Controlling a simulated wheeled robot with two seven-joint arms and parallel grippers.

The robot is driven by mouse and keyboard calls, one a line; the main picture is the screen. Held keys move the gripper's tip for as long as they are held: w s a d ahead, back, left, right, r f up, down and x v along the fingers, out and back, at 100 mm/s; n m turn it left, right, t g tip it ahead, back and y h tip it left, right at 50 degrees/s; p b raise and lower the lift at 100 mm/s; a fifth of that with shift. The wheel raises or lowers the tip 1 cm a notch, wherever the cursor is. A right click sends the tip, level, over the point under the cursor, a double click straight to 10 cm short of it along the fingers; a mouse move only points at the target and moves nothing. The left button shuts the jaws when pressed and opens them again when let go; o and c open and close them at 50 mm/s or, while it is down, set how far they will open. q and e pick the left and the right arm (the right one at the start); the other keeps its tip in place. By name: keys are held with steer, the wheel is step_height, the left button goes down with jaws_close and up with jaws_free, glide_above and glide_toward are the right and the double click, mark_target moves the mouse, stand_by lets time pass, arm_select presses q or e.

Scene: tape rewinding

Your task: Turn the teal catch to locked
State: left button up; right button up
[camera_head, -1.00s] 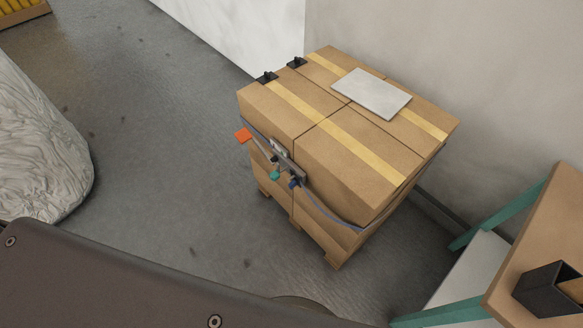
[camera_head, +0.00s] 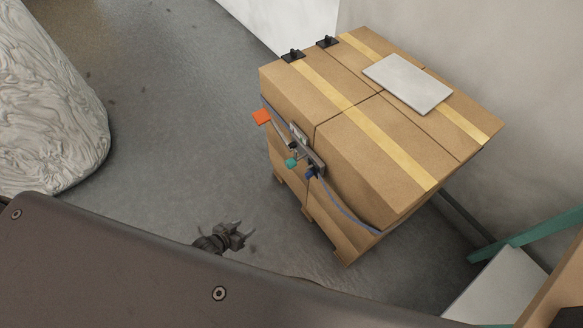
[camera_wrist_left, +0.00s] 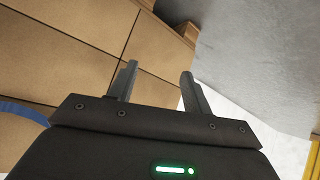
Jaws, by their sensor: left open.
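The teal catch (camera_head: 291,163) is a small knob on a grey metal bracket (camera_head: 308,150) fixed to the front of a strapped stack of cardboard boxes (camera_head: 370,150). Its exact turn position is too small to tell. An orange tag (camera_head: 261,117) sticks out at the upper left of the bracket, and a blue part (camera_head: 311,173) sits at its lower right. My left gripper (camera_head: 238,232) is open and empty, below and left of the catch and apart from it. In the left wrist view its two fingers (camera_wrist_left: 156,85) are spread before the boxes. My right gripper is not in view.
A blue strap (camera_head: 345,215) runs along the boxes, which stand on a pallet. A grey plate (camera_head: 407,84) and black clips (camera_head: 293,56) lie on top. A wrapped bundle (camera_head: 45,100) stands left; a teal-framed table (camera_head: 530,238) is at right. Floor between is clear.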

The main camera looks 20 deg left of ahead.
arm_select(q)
steer(key=w+d+r+m+t+h+b, duration=0.1)
steer(key=w+d+r+t+h+b, duration=0.2)
steer(key=w+r, duration=0.75)
steer(key=m+t+h, duration=0.1)
steer(key=m+h, duration=0.1)
steer(key=h, duration=0.3)
glide_toward(287, 166)
steer(key=b+x, duration=0.1)
steer(key=x, duration=1.1)
steer(key=shift+r, duration=0.15)
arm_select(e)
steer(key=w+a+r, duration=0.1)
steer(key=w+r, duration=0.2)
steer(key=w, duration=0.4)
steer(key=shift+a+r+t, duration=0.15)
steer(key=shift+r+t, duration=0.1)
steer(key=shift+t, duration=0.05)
arm_select(q)
steer(key=c, duration=1)
